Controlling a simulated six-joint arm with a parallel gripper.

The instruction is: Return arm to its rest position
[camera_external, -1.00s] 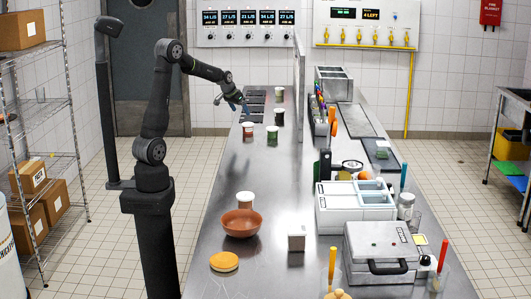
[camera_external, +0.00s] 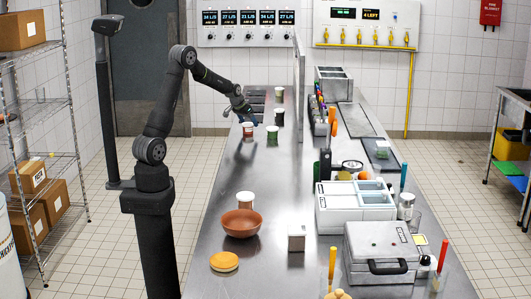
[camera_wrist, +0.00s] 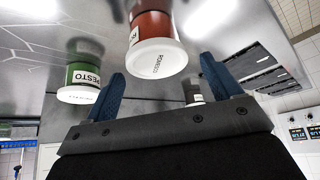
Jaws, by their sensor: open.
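My gripper (camera_external: 256,121) is over the far part of the steel counter, close to several small lidded cups. In the wrist view its two blue fingers (camera_wrist: 165,85) are spread apart. A red cup labelled Romesco (camera_wrist: 152,28), with a white lid, appears between and beyond the fingers; I see no finger touching it. A green Pesto cup (camera_wrist: 83,76) is left of the fingers there. In the outside view the green cup (camera_external: 272,138) stands just below the gripper and a red white-lidded cup (camera_external: 248,130) stands to its left. Another cup (camera_wrist: 192,92) is partly hidden behind a finger.
A vertical panel (camera_external: 299,80) stands right of the cups. The counter between the cup group and the bowl has free room.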

